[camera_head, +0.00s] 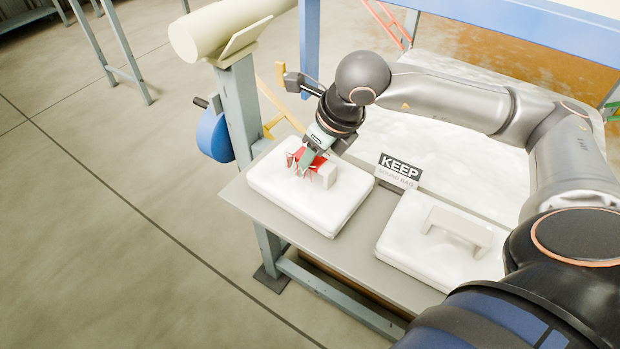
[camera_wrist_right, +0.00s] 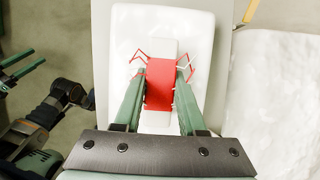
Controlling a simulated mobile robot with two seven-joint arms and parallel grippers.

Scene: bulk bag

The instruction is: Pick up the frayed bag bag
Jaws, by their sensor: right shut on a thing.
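The frayed bag (camera_head: 312,205) is a white, pillow-like bag lying flat on the left part of the grey table. Its handle carries a red wrap with loose red strands sticking out. My right gripper (camera_head: 305,163) reaches down onto this handle and is shut on its red part. In the right wrist view the bag (camera_wrist_right: 198,40) lies under the fingers, and the red handle part (camera_wrist_right: 160,85) sits between the two green fingers. The bag appears to rest on the table. My left gripper is not in the head view; arm parts show at the left of the wrist view.
A second white bag (camera_head: 400,245) with a plain pale handle lies to the right on the table (camera_head: 350,245). A "KEEP" sign (camera_head: 400,167) stands between the bags. A blue-grey post (camera_head: 241,115) and a blue round part (camera_head: 213,136) stand behind at left.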

